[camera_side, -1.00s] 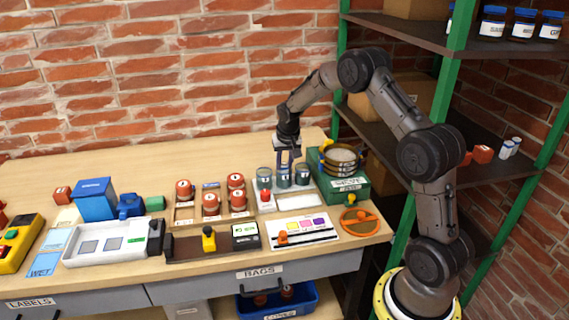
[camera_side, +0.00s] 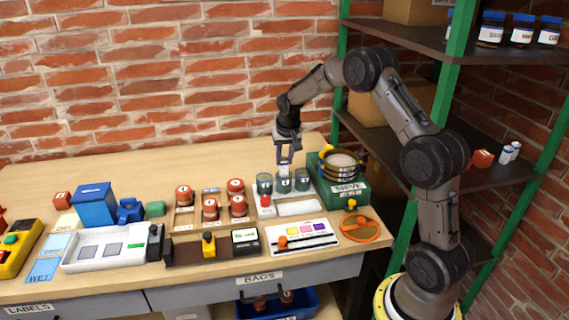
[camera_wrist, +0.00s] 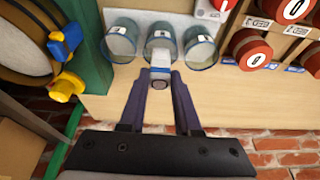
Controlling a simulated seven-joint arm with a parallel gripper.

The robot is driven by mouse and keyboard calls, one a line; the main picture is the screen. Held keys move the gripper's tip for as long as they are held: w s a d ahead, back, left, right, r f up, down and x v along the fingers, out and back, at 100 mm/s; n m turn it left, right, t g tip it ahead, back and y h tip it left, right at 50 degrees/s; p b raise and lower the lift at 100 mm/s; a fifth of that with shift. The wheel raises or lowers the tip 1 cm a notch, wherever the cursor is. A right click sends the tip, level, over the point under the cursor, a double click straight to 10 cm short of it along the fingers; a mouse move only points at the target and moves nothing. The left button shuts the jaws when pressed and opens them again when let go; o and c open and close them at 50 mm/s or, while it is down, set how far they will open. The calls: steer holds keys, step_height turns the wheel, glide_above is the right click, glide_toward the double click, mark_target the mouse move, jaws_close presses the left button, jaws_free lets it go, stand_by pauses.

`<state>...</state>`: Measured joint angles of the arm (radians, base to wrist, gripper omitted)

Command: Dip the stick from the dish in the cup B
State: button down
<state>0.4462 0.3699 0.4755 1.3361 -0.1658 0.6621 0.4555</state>
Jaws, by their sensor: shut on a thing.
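Three small clear grey-blue cups stand in a row on a white holder: a left cup (camera_side: 264,184), a middle cup (camera_side: 284,182) and a right cup (camera_side: 302,180). Their letters are too small to read, so I cannot tell which is cup B. My gripper (camera_side: 284,160) is over the middle cup, fingers pointing down, shut on a pale stick (camera_wrist: 160,80). The stick points toward the middle cup (camera_wrist: 161,48) in the wrist view; whether its lower end is inside is unclear. The shallow white dish (camera_side: 298,208) lies in front of the cups and looks empty.
A green sieve box (camera_side: 345,188) stands close on the right of the cups. Red-topped jars (camera_side: 211,206) stand in a wooden rack on the left, and a red knob (camera_side: 266,201) is before the left cup. A brick wall is behind.

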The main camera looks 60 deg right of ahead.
steer(key=shift+r, duration=1.7)
